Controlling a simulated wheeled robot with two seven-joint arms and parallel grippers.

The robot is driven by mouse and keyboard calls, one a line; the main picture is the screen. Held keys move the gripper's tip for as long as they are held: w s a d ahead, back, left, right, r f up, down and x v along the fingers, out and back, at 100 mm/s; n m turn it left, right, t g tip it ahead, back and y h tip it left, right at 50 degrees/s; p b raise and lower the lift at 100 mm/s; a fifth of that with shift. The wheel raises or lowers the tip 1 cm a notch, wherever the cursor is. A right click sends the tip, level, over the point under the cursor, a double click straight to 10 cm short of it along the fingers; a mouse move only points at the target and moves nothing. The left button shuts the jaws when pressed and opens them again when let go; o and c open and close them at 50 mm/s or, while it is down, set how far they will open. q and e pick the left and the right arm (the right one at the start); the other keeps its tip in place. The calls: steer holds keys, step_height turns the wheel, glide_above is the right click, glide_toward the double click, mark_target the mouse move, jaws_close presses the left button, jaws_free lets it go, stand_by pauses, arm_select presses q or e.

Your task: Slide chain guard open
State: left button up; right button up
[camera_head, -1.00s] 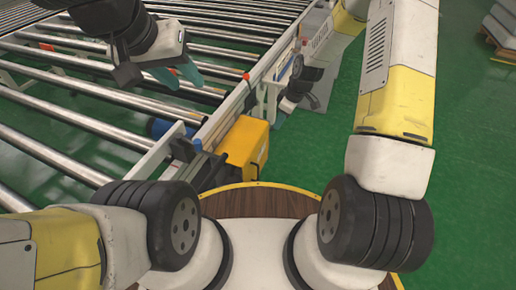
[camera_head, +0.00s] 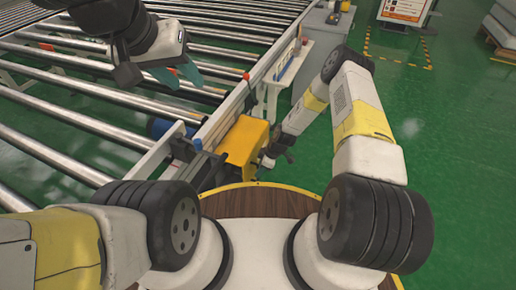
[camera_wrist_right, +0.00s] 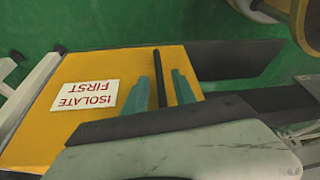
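The yellow chain guard (camera_head: 245,142) stands at the near side of the roller conveyor, at the centre of the head view. In the right wrist view the guard (camera_wrist_right: 105,85) fills the left half, with an upside-down white label (camera_wrist_right: 86,96) reading ISOLATE FIRST. My right gripper (camera_head: 274,152) is at the guard's right side. In the wrist view its teal fingers (camera_wrist_right: 168,82) are apart, with a dark upright bar (camera_wrist_right: 160,65) between them; contact cannot be told. My left gripper (camera_head: 178,74) is open and empty above the rollers.
The roller conveyor (camera_head: 70,131) fills the left of the head view. A blue cylinder (camera_head: 160,128) sits beside its frame. A grey cabinet with a screen (camera_head: 403,12) stands at the back right. Green floor (camera_head: 455,150) on the right is free.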

steer(key=shift+x, duration=1.1)
steer(key=shift+c, duration=0.4)
jaws_close()
